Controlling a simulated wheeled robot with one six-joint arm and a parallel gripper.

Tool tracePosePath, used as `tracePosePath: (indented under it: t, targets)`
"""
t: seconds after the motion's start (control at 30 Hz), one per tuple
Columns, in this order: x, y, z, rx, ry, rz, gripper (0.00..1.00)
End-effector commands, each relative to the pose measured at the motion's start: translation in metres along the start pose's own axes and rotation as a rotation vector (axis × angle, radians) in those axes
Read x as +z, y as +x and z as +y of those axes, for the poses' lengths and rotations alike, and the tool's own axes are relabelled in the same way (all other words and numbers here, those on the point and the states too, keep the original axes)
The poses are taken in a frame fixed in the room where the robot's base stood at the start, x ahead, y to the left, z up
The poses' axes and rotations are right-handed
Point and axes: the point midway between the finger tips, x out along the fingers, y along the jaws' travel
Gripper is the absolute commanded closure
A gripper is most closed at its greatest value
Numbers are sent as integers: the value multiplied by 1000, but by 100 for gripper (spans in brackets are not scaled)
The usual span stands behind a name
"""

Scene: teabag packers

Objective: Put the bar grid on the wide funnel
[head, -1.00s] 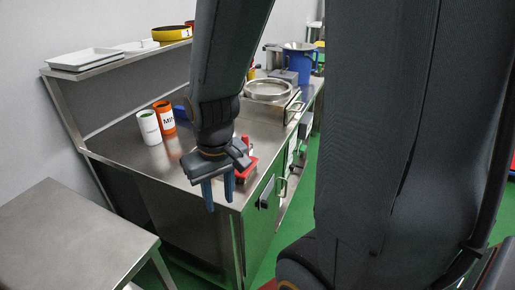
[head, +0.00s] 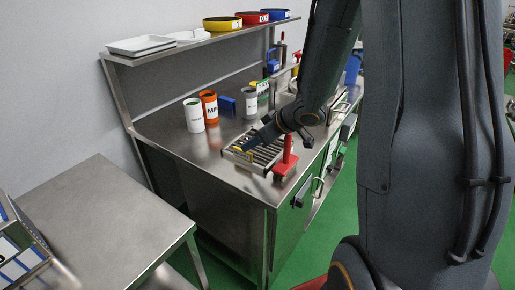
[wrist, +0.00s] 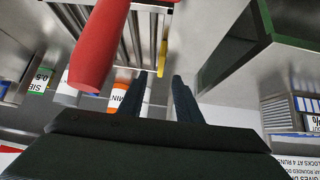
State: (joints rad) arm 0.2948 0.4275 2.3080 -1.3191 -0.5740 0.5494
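The bar grid (head: 258,157) is a flat steel frame with parallel bars and a yellow grip. It lies on the steel counter near its front edge. In the wrist view its bars (wrist: 140,38) and yellow grip (wrist: 163,56) show at the top. My gripper (head: 250,141) is just above the grid's left part in the head view. Its two fingers also show in the wrist view (wrist: 159,79), spread apart with nothing between them. I cannot tell whether a finger touches the grid. I cannot make out the wide funnel; my arm covers much of the counter's far part.
A red stand with an upright handle (head: 287,158) is right beside the grid; its handle looms close in the wrist view (wrist: 97,45). White (head: 194,116) and orange (head: 209,107) cups stand behind. Trays (head: 142,45) lie on the shelf.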

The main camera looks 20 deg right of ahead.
Motion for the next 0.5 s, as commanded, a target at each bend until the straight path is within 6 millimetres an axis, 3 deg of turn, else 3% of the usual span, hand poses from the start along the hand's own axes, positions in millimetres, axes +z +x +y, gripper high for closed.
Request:
tracePosePath:
  t: [0.5]
  targets:
    - [-1,39,-5,-49,-14,16,69]
